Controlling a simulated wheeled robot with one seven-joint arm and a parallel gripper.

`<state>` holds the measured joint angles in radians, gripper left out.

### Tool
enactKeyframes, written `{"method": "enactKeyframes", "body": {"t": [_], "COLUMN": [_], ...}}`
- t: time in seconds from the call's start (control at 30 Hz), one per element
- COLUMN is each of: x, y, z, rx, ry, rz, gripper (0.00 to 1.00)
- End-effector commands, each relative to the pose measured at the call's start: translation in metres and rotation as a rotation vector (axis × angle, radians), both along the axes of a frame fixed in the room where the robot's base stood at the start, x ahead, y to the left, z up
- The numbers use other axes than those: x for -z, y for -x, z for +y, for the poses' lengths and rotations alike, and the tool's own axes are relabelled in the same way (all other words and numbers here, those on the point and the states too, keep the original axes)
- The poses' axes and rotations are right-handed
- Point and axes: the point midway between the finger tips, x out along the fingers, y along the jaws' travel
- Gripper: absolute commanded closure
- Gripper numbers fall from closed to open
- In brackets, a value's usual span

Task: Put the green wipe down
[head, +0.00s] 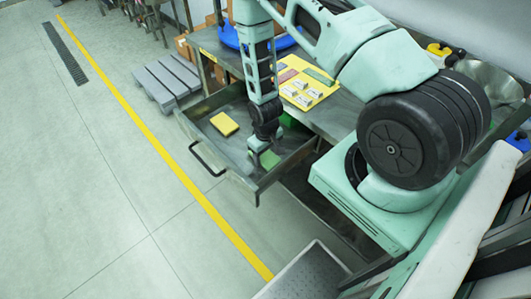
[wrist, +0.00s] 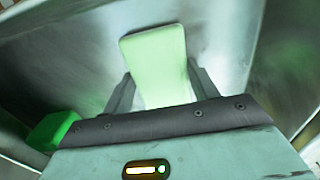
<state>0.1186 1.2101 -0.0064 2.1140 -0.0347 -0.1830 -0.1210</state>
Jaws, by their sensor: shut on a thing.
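The green wipe (wrist: 155,60) is pale green and sits between the two fingers of my gripper (wrist: 162,88) in the wrist view. My gripper is shut on it. In the head view my gripper (head: 259,146) points down inside an open metal drawer (head: 197,128), near its front right corner. The wipe (head: 269,159) shows just below the fingers there. I cannot tell whether it touches the drawer floor.
A yellow sponge-like block (head: 224,124) lies in the drawer, left of my gripper. A bright green block (wrist: 52,130) is close to my gripper. A yellow mat (head: 316,92) with small white boxes lies on the bench above. The drawer floor between the yellow block and gripper is clear.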

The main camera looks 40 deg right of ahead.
Motion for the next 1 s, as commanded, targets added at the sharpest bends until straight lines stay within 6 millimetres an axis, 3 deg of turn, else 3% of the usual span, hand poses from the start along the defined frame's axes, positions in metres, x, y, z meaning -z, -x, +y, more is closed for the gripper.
{"method": "enactKeyframes", "body": {"t": [0.27,0.3,0.37,0.4,0.77,1.0], "x": [0.004,0.004,0.003,0.003,0.001,-0.023], "y": [0.0,0.0,0.0,0.0,0.0,-0.001], "z": [0.0,0.0,0.0,0.0,0.0,0.0], "rx": [0.0,0.0,0.0,0.0,0.0,0.0], "ry": [0.0,0.0,0.0,0.0,0.0,0.0], "rz": [0.0,0.0,0.0,0.0,0.001,-0.003], "gripper": [0.66,0.38,0.22,0.19,0.19,0.19]}}
